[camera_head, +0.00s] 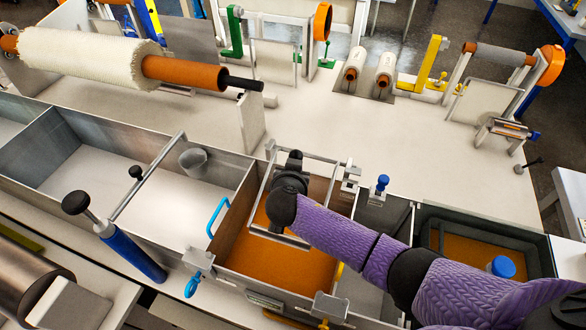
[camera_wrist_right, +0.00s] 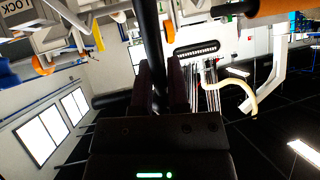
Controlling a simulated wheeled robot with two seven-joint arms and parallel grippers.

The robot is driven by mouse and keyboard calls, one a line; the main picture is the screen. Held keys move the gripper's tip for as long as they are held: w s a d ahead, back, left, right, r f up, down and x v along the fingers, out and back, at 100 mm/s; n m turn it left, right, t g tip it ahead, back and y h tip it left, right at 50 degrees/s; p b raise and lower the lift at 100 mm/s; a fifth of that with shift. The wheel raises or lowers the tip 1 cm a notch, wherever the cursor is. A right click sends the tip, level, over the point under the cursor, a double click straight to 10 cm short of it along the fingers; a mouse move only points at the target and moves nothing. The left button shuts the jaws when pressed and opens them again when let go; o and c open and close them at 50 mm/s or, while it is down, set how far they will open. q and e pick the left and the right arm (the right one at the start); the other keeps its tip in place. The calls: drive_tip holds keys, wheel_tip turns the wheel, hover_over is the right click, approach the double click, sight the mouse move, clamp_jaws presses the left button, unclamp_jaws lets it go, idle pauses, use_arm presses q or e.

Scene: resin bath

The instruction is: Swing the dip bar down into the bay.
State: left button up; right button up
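The dip bar (camera_head: 278,238) is a thin grey metal frame over the bay with orange resin (camera_head: 275,258). Its upper end is near the bay's back edge and its lower crossbar hangs tilted across the bay. I cannot tell whether the crossbar touches the resin. My right gripper (camera_head: 292,160), at the end of the purple-sleeved arm, is at the frame's upper part and hides some of it. In the right wrist view my right gripper (camera_wrist_right: 161,88) has its fingers on both sides of a dark rod (camera_wrist_right: 153,35), seemingly the dip bar's handle. My left gripper is out of view.
A light-blue handle (camera_head: 217,216) stands at the bay's left wall and a clamp (camera_head: 199,259) sits at its front left corner. A fabric-wrapped roller (camera_head: 90,57) lies behind. Open bench (camera_head: 430,150) lies back right.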

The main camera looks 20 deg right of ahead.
drive_tip(key=o, duration=0.3)
drive_tip(key=p+v, duration=0.1)
drive_tip(key=v, duration=0.9)
drive_tip(key=shift+d, duration=0.1)
